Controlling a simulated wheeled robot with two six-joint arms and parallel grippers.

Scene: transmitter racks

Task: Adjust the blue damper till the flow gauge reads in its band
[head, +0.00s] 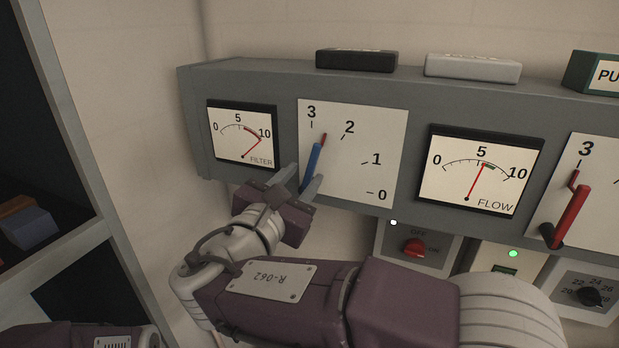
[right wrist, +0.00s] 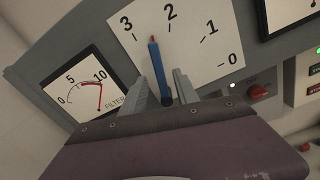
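The blue damper lever (head: 312,166) stands on a white dial plate (head: 375,130) marked 0 to 3. Its red tip points between 3 and 2, nearer 3. My right gripper (head: 302,180) is at the lever's lower part. In the right wrist view its fingers (right wrist: 162,88) stand open on either side of the blue lever (right wrist: 157,68), with gaps showing. My left gripper is out of view.
A filter gauge (head: 242,137) left of the dial reads near 10. A red lever (head: 572,210) is at the right on another dial. Below the panel are a red OFF/ON knob (head: 414,247) and a black numbered knob (head: 590,297). Black and grey blocks top the panel.

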